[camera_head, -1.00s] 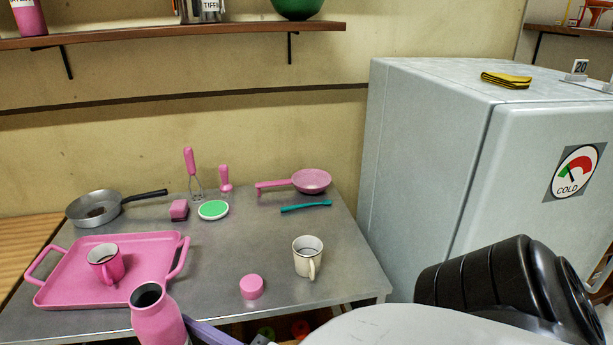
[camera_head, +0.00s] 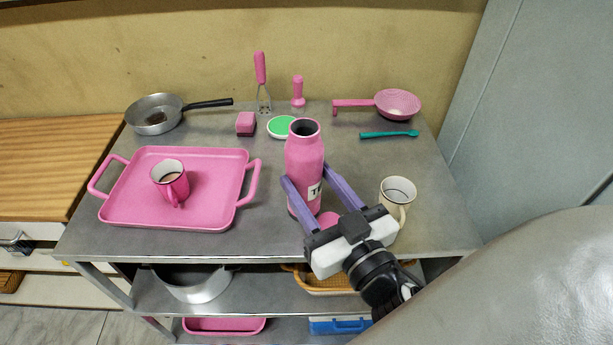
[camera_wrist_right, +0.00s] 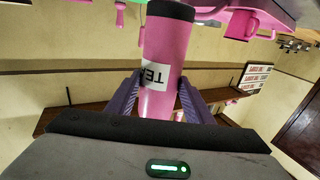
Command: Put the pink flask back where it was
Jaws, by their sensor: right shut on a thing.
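The pink flask (camera_head: 304,160) is upright, with a dark open mouth and a white label. My right gripper (camera_head: 306,175) is shut on its body from the front right, with one purple finger on each side. The flask is over the front middle of the metal table (camera_head: 230,238), right of the pink tray; I cannot tell whether its base touches the table. In the right wrist view the flask (camera_wrist_right: 165,65) stands between the fingers, its label upside down. A pink cap (camera_head: 328,219) is partly hidden behind the gripper. My left gripper is not in view.
The pink tray (camera_head: 135,202) holds a pink mug (camera_head: 170,186). A cream mug (camera_head: 397,194) stands close right of my gripper. A grey pan (camera_head: 152,116), green-topped dish (camera_head: 282,127), pink strainer (camera_head: 398,104) and teal utensil (camera_head: 388,134) lie along the back.

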